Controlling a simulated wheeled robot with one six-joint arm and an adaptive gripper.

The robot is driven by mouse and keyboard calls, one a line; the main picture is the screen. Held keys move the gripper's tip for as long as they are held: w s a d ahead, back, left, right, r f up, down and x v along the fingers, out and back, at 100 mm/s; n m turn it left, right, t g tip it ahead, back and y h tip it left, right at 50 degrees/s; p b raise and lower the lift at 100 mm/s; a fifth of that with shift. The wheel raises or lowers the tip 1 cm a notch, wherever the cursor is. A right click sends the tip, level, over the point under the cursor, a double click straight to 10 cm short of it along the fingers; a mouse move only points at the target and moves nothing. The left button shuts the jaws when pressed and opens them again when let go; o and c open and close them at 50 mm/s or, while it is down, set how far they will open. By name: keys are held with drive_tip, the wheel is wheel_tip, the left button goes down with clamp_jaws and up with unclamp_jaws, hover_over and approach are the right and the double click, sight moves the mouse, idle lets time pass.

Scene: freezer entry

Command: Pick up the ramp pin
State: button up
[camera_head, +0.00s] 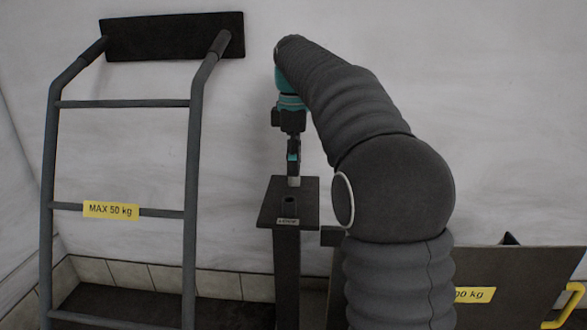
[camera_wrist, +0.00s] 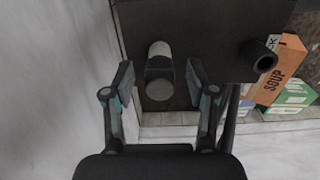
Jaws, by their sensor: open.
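The ramp pin, a small cylinder with pale grey ends and a dark middle band, shows in the wrist view (camera_wrist: 158,89) between my two fingers, with a gap on each side. In the head view its pale part (camera_head: 294,181) stands at the back of a dark post's top plate (camera_head: 270,211). My gripper (camera_head: 293,169) points down directly over it. In the wrist view my gripper (camera_wrist: 160,76) is open, one finger on either side of the pin.
A dark hollow socket (camera_head: 289,204) stands on the plate near a LOCK label (camera_head: 288,221). A ladder-like rail (camera_head: 125,211) marked MAX 50 kg stands left. A dark ramp panel (camera_head: 525,285) with a yellow handle (camera_head: 565,304) is right. A SOUP box (camera_wrist: 277,75) sits below the plate.

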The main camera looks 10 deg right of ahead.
drive_tip(key=shift+c, duration=0.2)
clamp_jaws()
drive_tip(key=shift+r, duration=0.15)
